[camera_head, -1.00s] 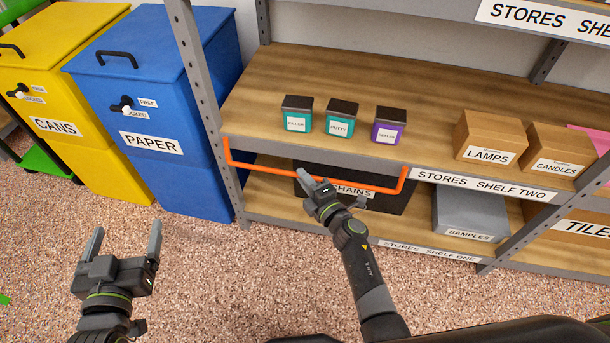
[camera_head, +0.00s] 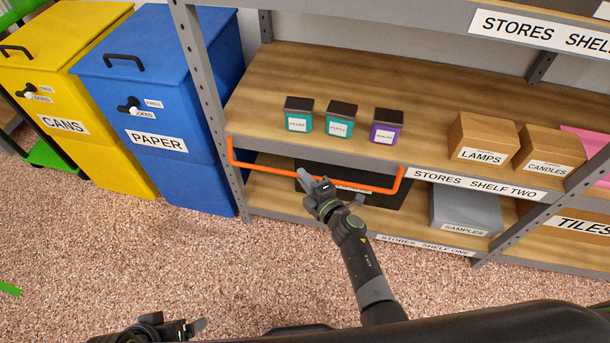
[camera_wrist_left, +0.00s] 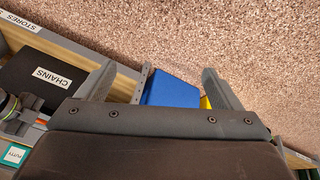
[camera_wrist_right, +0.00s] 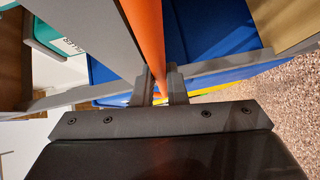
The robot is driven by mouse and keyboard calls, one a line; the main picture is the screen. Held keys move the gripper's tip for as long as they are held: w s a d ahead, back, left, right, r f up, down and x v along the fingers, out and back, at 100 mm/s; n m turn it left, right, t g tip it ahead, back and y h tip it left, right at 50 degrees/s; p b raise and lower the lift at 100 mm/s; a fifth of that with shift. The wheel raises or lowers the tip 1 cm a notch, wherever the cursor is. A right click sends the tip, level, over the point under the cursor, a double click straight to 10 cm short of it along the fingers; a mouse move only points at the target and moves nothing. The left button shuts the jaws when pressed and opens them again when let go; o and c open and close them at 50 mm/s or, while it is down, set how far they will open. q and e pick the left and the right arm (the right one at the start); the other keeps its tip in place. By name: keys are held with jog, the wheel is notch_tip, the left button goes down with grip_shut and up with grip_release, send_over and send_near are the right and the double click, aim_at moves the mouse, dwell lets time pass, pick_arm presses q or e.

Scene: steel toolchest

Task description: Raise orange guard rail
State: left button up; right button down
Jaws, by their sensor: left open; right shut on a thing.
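The orange guard rail (camera_head: 270,171) is a long bar with bent ends. It hangs low in front of the edge of stores shelf two, below the shelf boards' tins. My right gripper (camera_head: 314,183) is at the middle of the bar. In the right wrist view the orange rail (camera_wrist_right: 144,35) runs between the two fingers (camera_wrist_right: 159,88), which are shut on it. My left gripper (camera_head: 192,328) is low at the bottom edge of the head view, away from the shelf. Its fingers (camera_wrist_left: 160,88) are apart and empty in the left wrist view.
Three small tins, filler (camera_head: 299,115), putty (camera_head: 341,118) and sealer (camera_head: 386,126), stand near the shelf's front edge. A dark chains box (camera_head: 385,197) sits behind the rail. Lamps (camera_head: 482,138) and candles (camera_head: 549,150) boxes stand right. Blue (camera_head: 165,110) and yellow (camera_head: 70,100) bins stand left.

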jog(key=s+m+g+p, duration=0.1)
jog(key=p, duration=0.3)
jog(key=r+g+p, duration=0.1)
jog(key=p, duration=0.4)
jog(key=shift+s+a+r+m, duration=0.1)
jog(key=shift+s+a+m, duration=0.1)
jog(key=shift+s+m, duration=0.2)
pick_arm(q)
jog(key=s+a+f+g+y, duration=0.1)
jog(key=s+a+f, duration=0.1)
jog(key=f, duration=0.6)
jog(key=s+a+f+g+y+p, duration=0.1)
jog(key=s+a+f, duration=0.2)
jog(key=f, duration=0.6)
jog(key=shift+s+g, duration=0.4)
jog(key=shift+s, duration=0.35)
pick_arm(e)
jog(key=c, duration=1.7)
grip_release()
